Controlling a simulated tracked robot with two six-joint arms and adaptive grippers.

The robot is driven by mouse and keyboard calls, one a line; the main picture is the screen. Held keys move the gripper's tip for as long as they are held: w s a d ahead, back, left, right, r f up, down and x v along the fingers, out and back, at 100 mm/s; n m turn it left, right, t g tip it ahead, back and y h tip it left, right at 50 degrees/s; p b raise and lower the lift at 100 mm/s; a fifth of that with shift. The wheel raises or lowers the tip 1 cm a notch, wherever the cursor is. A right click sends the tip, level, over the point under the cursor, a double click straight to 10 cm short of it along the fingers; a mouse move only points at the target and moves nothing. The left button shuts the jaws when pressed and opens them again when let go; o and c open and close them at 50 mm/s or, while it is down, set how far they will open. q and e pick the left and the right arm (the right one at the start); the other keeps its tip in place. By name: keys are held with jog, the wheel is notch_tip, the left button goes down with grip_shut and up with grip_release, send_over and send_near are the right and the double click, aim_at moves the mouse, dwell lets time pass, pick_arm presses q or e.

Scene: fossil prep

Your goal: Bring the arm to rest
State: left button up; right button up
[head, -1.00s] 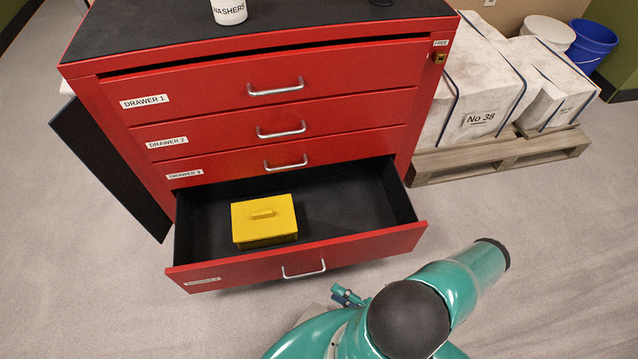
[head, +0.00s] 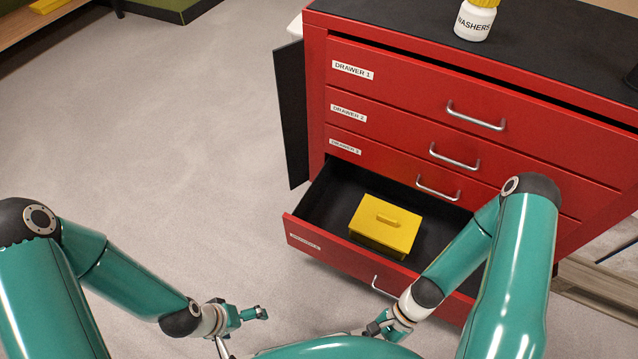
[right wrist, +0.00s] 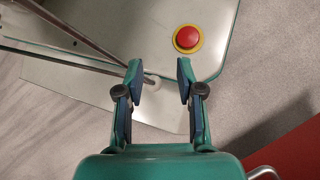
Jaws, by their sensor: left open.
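My left arm comes in from the left in the head view, and its gripper (head: 242,330) is open and empty, low over the bare floor. My right arm reaches up in front of the red cabinet and bends back down. Its gripper is small and partly hidden in the head view, in front of the open bottom drawer. In the right wrist view the right gripper (right wrist: 159,78) has its fingers apart, with nothing between them. Beyond them are my own base and its red button.
The red cabinet (head: 400,85) stands at the right with its bottom drawer (head: 325,205) pulled out. A yellow lidded box (head: 386,226) sits in that drawer. A washers bottle (head: 474,22) stands on the cabinet top. Open floor (head: 180,130) lies to the left.

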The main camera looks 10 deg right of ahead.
jog(key=w+a+r+n+t+h+p, duration=0.1)
jog(key=w+a+r+n+t+h, duration=0.1)
jog(key=w+r+n, duration=0.35)
jog(key=w+a+r+n+t+h, duration=0.2)
jog(key=w+n+t, duration=0.1)
jog(key=w+n, duration=0.4)
pick_arm(q)
notch_tip(320, 180, up, 28)
jog(key=p, duration=2.7)
pick_arm(e)
notch_tip(320, 180, up, 27)
jog(key=s, duration=0.1)
jog(key=shift+d+f+n, duration=0.2)
jog(key=shift+d+n, duration=0.15)
pick_arm(q)
jog(key=shift+c, duration=0.3)
